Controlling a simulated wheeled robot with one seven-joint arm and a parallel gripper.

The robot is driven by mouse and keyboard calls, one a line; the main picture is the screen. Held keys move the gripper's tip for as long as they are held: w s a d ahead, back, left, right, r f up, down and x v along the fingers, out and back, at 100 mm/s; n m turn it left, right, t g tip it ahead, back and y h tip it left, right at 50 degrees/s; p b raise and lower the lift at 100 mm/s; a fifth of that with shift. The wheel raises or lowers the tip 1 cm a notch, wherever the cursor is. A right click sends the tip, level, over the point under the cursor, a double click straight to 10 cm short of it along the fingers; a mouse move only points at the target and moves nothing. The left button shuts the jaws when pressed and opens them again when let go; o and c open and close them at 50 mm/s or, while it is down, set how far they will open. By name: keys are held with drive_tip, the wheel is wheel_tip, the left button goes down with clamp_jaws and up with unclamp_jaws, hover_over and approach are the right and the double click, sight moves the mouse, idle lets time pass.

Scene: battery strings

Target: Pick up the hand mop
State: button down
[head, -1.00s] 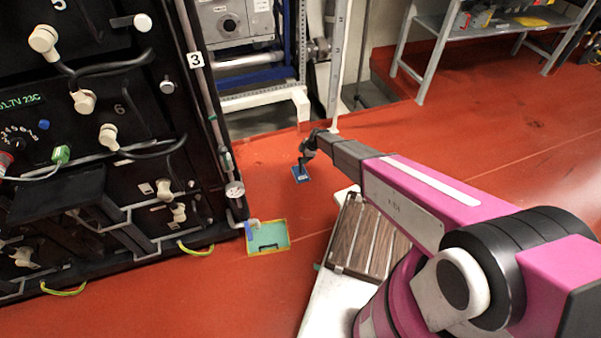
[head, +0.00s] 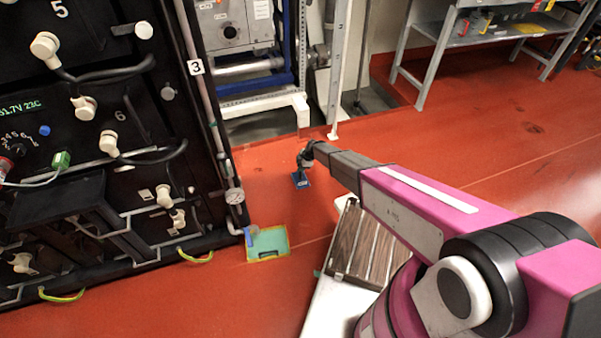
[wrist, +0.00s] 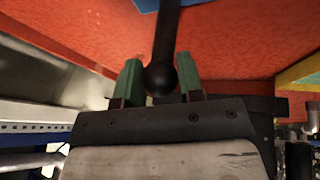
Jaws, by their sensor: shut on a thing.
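A bit of the blue head shows at the top edge there. My gripper (wrist: 160,80) is shut on the handle. In the head view my gripper (head: 304,158) is small and dark above the blue head. I cannot tell for sure whether the head touches the floor.
A yellow-edged green tray (head: 282,239) lies on the floor beside the black battery rack (head: 95,190) on the left. A grey shelf table (head: 437,62) stands at the back right. A white post (head: 334,80) stands behind the mop. Red floor is clear right of it.

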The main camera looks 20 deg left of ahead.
drive_tip(key=r, duration=0.2)
drive_tip(key=s+r, duration=0.1)
drive_tip(key=r, duration=0.2)
drive_tip(key=shift+s, duration=0.2)
drive_tip(key=s+r, duration=0.6)
drive_tip(key=s, duration=0.4)
drive_tip(key=shift+s+a, duration=0.15)
drive_tip(key=shift+a, duration=0.25)
